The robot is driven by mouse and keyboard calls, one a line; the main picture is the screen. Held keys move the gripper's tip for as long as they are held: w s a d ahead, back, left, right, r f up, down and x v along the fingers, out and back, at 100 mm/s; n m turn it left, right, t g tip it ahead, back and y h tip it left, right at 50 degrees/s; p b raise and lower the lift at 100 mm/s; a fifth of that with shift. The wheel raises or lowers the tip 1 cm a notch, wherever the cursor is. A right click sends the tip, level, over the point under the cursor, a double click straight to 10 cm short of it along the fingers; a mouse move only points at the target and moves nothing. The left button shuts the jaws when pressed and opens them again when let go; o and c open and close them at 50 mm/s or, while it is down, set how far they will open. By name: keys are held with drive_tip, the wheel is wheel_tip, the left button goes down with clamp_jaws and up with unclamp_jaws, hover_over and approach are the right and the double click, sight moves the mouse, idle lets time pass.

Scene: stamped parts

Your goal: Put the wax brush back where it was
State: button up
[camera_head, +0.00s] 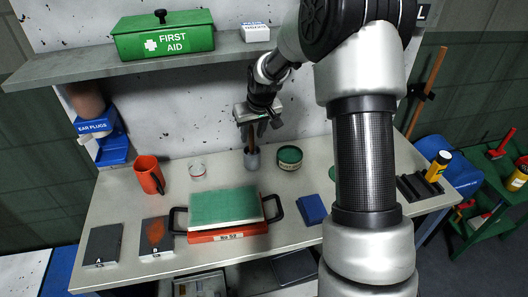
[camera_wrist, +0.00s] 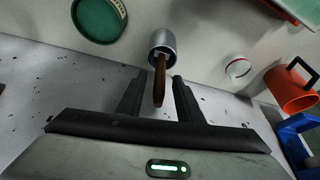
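The wax brush shows as a brown handle (camera_head: 249,138) standing up out of a small grey metal cup (camera_head: 252,160) at the back of the bench; any bristles are hidden in the cup. In the wrist view the handle (camera_wrist: 160,84) points toward me from the cup (camera_wrist: 163,42). My gripper (camera_wrist: 159,76) is open, with a finger on each side of the handle and a visible gap on both sides. In the head view my gripper (camera_head: 257,130) is just above the cup, pointing down.
In front are a green-topped red tray (camera_head: 228,232) and a blue block (camera_head: 311,209). A shelf (camera_head: 120,72) with a first aid box (camera_head: 163,38) hangs above.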

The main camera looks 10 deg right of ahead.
drive_tip(key=s+d+b, duration=0.1)
drive_tip(key=s+d, duration=0.1)
drive_tip(key=s, duration=1)
idle(0.7)
